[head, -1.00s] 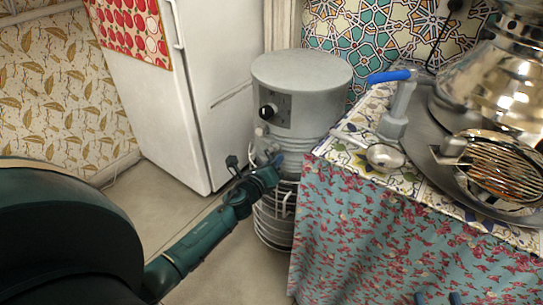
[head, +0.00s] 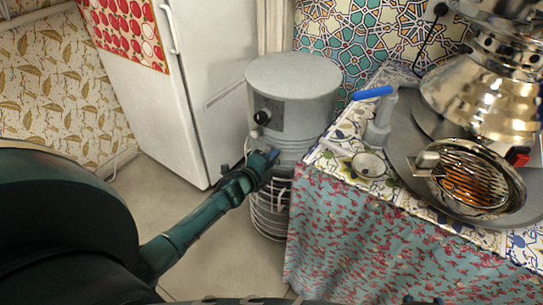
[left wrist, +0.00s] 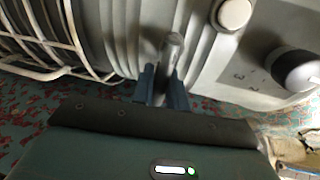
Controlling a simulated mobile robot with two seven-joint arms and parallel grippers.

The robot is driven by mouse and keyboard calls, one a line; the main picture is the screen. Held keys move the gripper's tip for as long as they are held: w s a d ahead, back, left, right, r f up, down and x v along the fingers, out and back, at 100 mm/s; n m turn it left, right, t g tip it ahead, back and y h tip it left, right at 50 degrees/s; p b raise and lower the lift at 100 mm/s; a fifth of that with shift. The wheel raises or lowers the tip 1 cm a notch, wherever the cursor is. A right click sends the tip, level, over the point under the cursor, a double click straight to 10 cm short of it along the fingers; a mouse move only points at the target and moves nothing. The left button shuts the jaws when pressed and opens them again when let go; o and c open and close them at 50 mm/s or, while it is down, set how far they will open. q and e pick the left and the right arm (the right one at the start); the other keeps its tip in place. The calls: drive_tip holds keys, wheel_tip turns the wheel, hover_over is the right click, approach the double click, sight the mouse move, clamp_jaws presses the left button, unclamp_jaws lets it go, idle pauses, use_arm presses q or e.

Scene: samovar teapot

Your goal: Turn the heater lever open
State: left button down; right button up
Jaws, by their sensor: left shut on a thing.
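The heater (head: 292,95) is a grey cylinder with a black knob (head: 261,117) on its front panel and a wire cage around its lower part. My left gripper (head: 270,157) is at the heater's front, below the knob. In the left wrist view, the two blue-grey fingers (left wrist: 162,88) are shut on the heater lever (left wrist: 170,48), a short grey metal handle against the ribbed body. The knob (left wrist: 296,70) and a pale round button (left wrist: 234,14) show to the right there. Only small blue tips, likely of my right gripper (head: 424,300), show at the bottom edge of the head view.
A table (head: 370,235) with a floral cloth stands close right of the heater. It bears a samovar (head: 490,95), a glowing grate (head: 475,180), a blue-handled tap (head: 375,115) and a small metal cup (head: 368,165). A white fridge (head: 150,75) stands left.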

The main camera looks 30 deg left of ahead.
use_arm(q)
drive_tip(key=shift+r+n, duration=0.1)
drive_tip(key=shift+n, duration=0.3)
use_arm(e)
drive_tip(key=shift+d+r, duration=0.15)
drive_tip(key=shift+r, duration=0.25)
use_arm(q)
drive_tip(key=c, duration=1.5)
unclamp_jaws()
drive_tip(key=shift+o, duration=0.2)
drive_tip(key=shift+s+p, duration=0.1)
drive_tip(key=shift+p, duration=0.2)
